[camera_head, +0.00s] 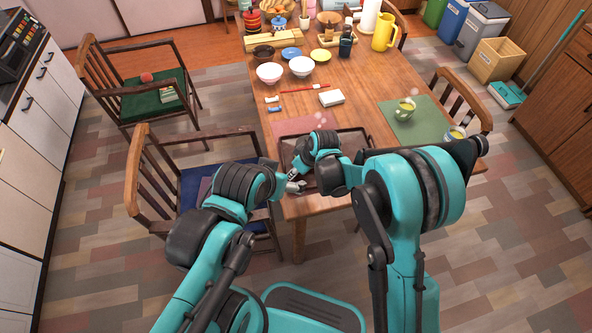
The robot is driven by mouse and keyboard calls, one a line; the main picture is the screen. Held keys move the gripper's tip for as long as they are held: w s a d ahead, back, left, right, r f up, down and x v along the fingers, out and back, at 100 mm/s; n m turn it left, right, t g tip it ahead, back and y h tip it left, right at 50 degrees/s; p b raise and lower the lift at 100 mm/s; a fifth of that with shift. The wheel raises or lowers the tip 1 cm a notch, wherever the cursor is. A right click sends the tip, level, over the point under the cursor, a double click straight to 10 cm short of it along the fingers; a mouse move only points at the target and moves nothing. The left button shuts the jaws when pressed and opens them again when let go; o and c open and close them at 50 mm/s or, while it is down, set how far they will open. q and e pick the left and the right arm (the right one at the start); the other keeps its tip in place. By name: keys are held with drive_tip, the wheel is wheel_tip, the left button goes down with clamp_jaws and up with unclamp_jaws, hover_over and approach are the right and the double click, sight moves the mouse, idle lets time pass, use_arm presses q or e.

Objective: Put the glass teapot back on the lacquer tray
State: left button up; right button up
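The lacquer tray (364,131) is a dark-rimmed tray at the table's near edge, largely covered by my arms. A small vessel (404,112) with yellow-green liquid stands on the green placemat (428,123); I cannot tell whether it is the glass teapot or a cup. A similar vessel (456,134) stands near the right table edge, partly covered by my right arm. My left gripper (294,185) is at the tray's near left corner. My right gripper (300,163) is over the tray's left part, mostly hidden by its wrist. Finger openings and any held object are unclear.
A yellow pitcher (384,32) and dark bottle (346,43) stand farther back. Chairs (150,180) flank the table. The table's middle is fairly clear.

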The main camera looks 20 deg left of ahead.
drive_tip(key=p+v, duration=0.3)
drive_tip(key=v, duration=0.9)
drive_tip(key=shift+p, duration=0.35)
drive_tip(key=d+r+m+t, duration=0.2)
drive_tip(key=d+r+m, duration=0.1)
drive_tip(key=d+r, duration=0.55)
drive_tip(key=s+d+r+m+t+h, duration=0.1)
drive_tip(key=s+d+m, duration=0.4)
drive_tip(key=d, duration=0.7)
drive_tip(key=s+d+r+m+t+h, duration=0.2)
drive_tip(key=s+d+r+m+h, duration=0.1)
drive_tip(key=s+d, duration=0.6)
drive_tip(key=d+r+m, duration=0.1)
drive_tip(key=d+m, duration=0.1)
drive_tip(key=d, duration=0.1)
drive_tip(key=shift+s+d, duration=0.3)
